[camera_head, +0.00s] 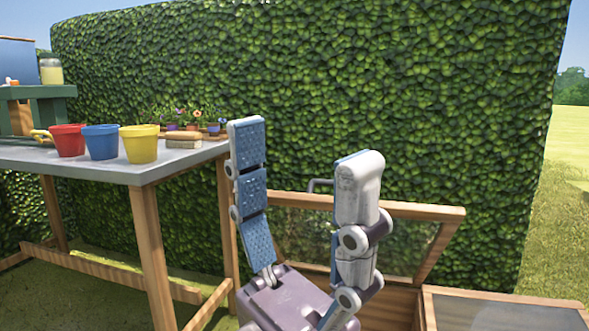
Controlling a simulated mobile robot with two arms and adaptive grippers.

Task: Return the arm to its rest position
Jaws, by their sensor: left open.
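My left gripper (305,160) stands upright in the lower middle of the head view. Its two fingers point up and are wide apart, with blue textured pads on the inner faces. Nothing is between them. The gripper is in front of a wooden-framed box with a raised clear lid and hides part of it. My right gripper does not show.
A table (110,172) on the left bears a red pot (68,141), a blue pot (102,142) and a yellow pot (140,145). Small flowers (190,121) stand behind. The wooden box lid (425,212) is close behind my gripper. A tall hedge (400,90) closes the back.

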